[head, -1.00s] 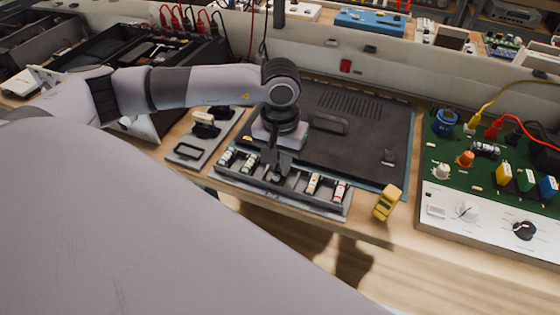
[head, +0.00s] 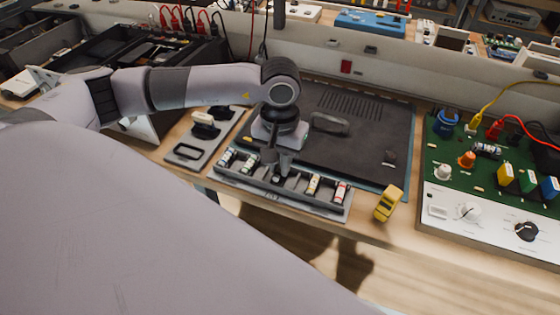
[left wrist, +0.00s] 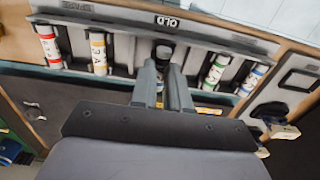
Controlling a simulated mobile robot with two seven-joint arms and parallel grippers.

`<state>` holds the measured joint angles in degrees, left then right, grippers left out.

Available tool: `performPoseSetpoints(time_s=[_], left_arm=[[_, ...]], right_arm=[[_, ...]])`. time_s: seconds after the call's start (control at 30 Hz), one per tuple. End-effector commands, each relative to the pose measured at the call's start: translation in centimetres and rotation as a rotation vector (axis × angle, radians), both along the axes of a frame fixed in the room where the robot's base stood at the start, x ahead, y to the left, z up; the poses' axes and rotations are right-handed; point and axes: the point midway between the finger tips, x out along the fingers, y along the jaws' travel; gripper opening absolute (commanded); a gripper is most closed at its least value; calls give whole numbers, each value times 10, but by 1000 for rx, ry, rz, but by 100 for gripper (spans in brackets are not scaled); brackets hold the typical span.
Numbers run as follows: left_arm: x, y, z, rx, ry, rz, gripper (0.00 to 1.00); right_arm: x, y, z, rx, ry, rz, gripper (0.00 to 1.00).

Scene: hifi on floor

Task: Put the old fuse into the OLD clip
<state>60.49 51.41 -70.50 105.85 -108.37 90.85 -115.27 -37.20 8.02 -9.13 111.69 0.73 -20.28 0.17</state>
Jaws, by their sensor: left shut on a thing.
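My left gripper (head: 278,168) is over the middle of the grey fuse tray (head: 330,208), pointing down. In the left wrist view its fingers (left wrist: 162,78) are shut on the old fuse (left wrist: 163,52), which shows as a dark end with a paler band. The fuse is mostly hidden by the fingers. It is in line with the OLD label (left wrist: 167,21) on the tray rim, at the OLD clip. I cannot tell whether it is seated or just above the clip. My right gripper is not in view.
The dark hifi lid (head: 360,130) lies behind. A yellow block (head: 388,203) and a green board (head: 455,160) are to the right.

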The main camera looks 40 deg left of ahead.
Motion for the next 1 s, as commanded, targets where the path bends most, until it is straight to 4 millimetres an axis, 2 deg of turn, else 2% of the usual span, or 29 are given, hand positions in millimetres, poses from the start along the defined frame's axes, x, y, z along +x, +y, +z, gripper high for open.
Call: performPoseSetpoints(time_s=[1.0], left_arm=[[0, 0, -10, 0, 0, 0, 0]], right_arm=[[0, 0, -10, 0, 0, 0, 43]])
